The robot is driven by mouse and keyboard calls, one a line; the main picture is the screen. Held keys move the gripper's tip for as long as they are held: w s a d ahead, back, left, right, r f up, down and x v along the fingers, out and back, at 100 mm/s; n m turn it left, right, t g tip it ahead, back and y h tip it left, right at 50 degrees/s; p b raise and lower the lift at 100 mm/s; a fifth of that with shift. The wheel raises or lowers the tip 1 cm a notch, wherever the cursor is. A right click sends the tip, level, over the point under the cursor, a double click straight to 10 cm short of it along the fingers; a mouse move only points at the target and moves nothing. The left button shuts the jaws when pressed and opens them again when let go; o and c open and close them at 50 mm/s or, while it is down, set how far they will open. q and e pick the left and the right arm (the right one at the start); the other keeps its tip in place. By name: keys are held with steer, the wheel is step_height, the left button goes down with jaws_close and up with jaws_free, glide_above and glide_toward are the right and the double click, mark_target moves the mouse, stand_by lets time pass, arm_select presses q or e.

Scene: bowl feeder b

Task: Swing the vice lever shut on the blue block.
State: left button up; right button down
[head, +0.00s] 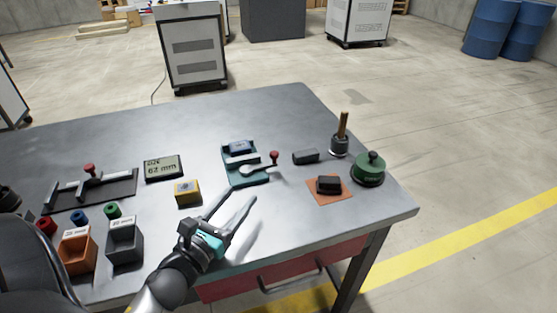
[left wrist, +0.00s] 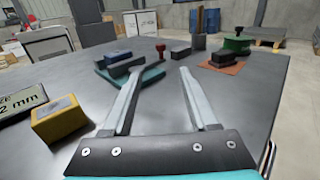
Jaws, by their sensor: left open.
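The vice is a teal base (head: 228,172) with grey jaws near the middle of the table. The blue block (head: 239,147) sits at its far end, behind a grey jaw bar. The vice lever (head: 260,167) is a pale arm with a red knob (head: 274,155) pointing right. My right gripper is not in view.
A yellow box (head: 187,192) stands left of the vice, with a "62 mm" display (head: 164,168) behind it. A dark grey block (head: 306,157) lies right of the knob. An orange mat (head: 343,197) and a green round weight (head: 369,170) are further right.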

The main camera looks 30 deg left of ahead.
arm_select(q)
steer(key=shift+w+f, duration=0.15)
steer(key=shift+w, duration=0.1)
glide_toward(272, 157)
steer(key=w, duration=0.5)
steer(key=w+b, duration=0.1)
steer(key=w, duration=0.2)
steer(key=shift+w+a, duration=0.35)
steer(key=shift+w, duration=0.05)
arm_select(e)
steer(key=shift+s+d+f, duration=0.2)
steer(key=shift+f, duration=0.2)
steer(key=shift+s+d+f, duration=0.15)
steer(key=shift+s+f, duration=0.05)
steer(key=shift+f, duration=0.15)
arm_select(q)
steer(key=shift+c, duration=0.3)
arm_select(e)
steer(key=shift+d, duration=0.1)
arm_select(q)
jaws_close()
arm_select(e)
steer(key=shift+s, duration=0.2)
